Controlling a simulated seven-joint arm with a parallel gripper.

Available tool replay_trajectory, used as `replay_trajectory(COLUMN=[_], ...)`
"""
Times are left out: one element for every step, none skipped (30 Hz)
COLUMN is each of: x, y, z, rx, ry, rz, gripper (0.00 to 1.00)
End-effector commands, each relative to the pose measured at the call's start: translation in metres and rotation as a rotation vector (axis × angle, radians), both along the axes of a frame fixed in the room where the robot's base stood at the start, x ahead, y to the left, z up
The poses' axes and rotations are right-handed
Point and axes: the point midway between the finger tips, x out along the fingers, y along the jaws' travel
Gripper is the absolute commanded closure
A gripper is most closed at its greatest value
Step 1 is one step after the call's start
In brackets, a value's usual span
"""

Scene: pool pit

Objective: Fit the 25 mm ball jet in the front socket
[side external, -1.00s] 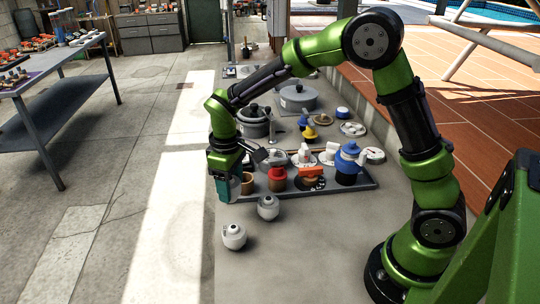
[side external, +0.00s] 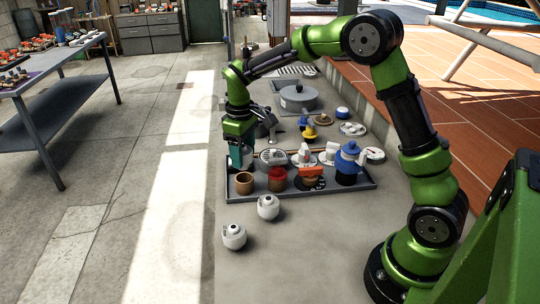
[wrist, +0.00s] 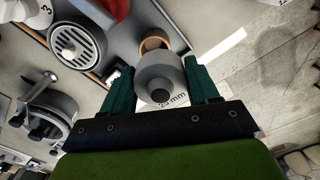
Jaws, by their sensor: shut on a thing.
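My gripper (side external: 242,160) is shut on a grey-white ball jet (wrist: 158,72) with a dark opening. It holds the jet above the left end of the grey tray (side external: 352,190). A brown, open-topped ring or cup (side external: 244,183) stands in the tray's near left corner, below and nearer the camera than the gripper. In the wrist view the brown ring (wrist: 154,41) shows partly behind the held jet. "25 mm" lettering shows beside the jet; its surface is unclear. Which part is the front socket I cannot tell.
Two loose grey-white ball jets, one nearer the tray (side external: 268,207) and one farther out (side external: 234,236), lie on the bench before it. A red-topped part (side external: 278,178), an orange part (side external: 309,176) and a blue jug-like part (side external: 347,163) crowd the tray.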

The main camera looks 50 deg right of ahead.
Motion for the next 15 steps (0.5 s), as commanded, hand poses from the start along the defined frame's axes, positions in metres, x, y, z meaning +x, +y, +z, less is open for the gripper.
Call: replay_trajectory(x=[0.005,0.007,0.008,0.008,0.009,0.008,0.008,0.008,0.008,0.008,0.007,0.007,0.007,0.007,0.008], y=[-0.009,-0.012,-0.011,-0.011,-0.011,-0.01,-0.01,-0.01,-0.01,-0.01,-0.01,-0.01,-0.01,-0.01,-0.01], z=[0.001,0.002,0.004,0.004,0.003,0.001,-0.001,-0.003,-0.006,-0.009,-0.011,-0.014,-0.016,-0.019,-0.021], rx=[0.0,0.001,0.001,0.001,0.001,0.002,0.003,0.003,0.003,0.002,0.002,0.002,0.002,0.002,0.002], ry=[-0.002,-0.004,-0.005,-0.005,-0.005,-0.003,-0.002,-0.002,-0.002,-0.001,-0.001,-0.001,-0.001,-0.001,-0.001], rz=[0.011,0.027,0.048,0.06,0.069,0.075,0.077,0.078,0.077,0.077,0.076,0.076,0.076,0.076,0.076], gripper=[0.7,0.7,0.7,0.7,0.7,0.7,0.7,0.7,0.7,0.7,0.7,0.7,0.7,0.7,0.7])
